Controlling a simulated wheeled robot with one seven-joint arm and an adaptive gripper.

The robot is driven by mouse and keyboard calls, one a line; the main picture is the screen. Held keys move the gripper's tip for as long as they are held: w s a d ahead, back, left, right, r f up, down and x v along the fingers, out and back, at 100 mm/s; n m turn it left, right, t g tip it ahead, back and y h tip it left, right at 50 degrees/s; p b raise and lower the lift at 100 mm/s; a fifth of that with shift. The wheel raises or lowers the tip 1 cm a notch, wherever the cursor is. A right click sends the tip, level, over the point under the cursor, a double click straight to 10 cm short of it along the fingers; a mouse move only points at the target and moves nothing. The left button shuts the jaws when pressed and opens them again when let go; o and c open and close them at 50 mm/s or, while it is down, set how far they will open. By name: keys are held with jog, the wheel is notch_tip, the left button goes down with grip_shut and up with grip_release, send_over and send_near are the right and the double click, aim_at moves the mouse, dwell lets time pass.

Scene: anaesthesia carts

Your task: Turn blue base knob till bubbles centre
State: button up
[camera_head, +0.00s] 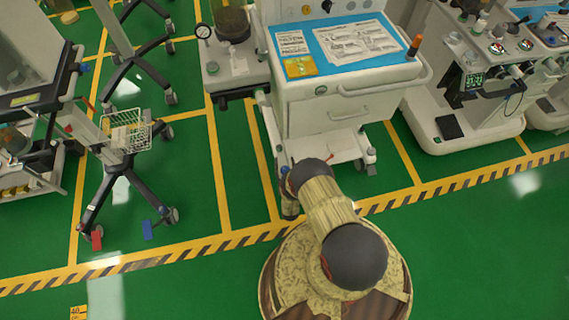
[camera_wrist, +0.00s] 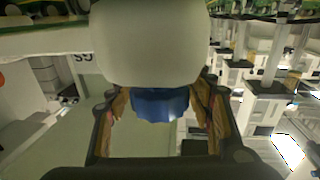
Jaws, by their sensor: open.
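In the wrist view, a blue knob (camera_wrist: 160,104) adjoins a large smooth pale rounded body (camera_wrist: 150,45), which covers the top middle. My gripper (camera_wrist: 162,108) is open, with one finger on each side of the blue knob. Gaps seem to show between the knob and the fingers; I cannot tell whether either touches it. No bubbles can be made out in either view. In the head view, my arm reaches toward the white cart (camera_head: 345,95) with the blue top; my fingers and the blue knob cannot be made out there.
A wire basket (camera_head: 125,130) on a wheeled stand is at left. More white machines (camera_head: 470,80) stand at right. A gauge (camera_head: 203,31) and clear cylinder (camera_head: 230,20) are beside the cart. The green floor (camera_head: 480,245) is clear at lower right.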

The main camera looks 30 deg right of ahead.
jog(key=shift+w+d, duration=0.1)
jog(key=shift+w, duration=0.15)
jog(key=shift+c, duration=0.6)
jog(key=c, duration=1.1)
jog(key=shift+c, duration=0.4)
